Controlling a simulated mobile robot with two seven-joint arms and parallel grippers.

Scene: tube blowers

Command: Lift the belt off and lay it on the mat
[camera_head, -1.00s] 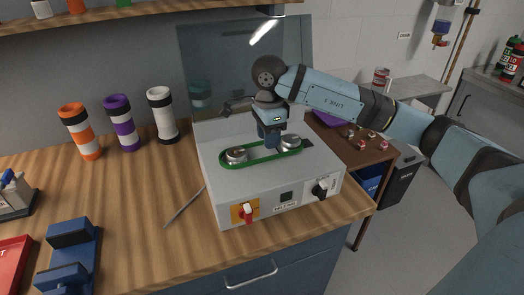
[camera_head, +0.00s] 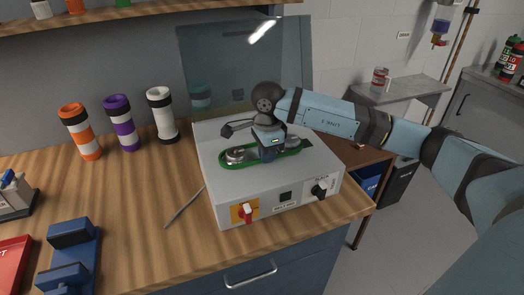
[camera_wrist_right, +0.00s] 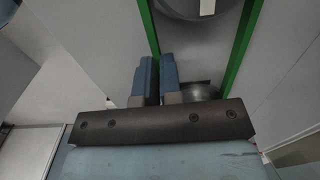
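The green belt (camera_head: 232,166) loops around two metal pulleys on top of the grey machine (camera_head: 215,190). The left pulley (camera_head: 237,155) shows clearly; the other is partly behind my gripper. My right gripper (camera_head: 268,158) is low over the middle of the loop. In the wrist view the right gripper's fingers (camera_wrist_right: 157,75) are close together, and one strand of the belt (camera_wrist_right: 149,28) runs down to the narrow gap between them. I cannot tell whether they clamp it. I cannot make out a mat now. My left gripper is out of view.
A clear upright panel (camera_head: 240,60) stands behind the machine. Orange (camera_head: 80,131), purple (camera_head: 122,123) and white (camera_head: 161,115) banded cylinders stand to its left. A thin rod (camera_head: 184,207) lies beside the machine. A blue fixture (camera_head: 70,250) and red tray (camera_head: 12,262) are front left.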

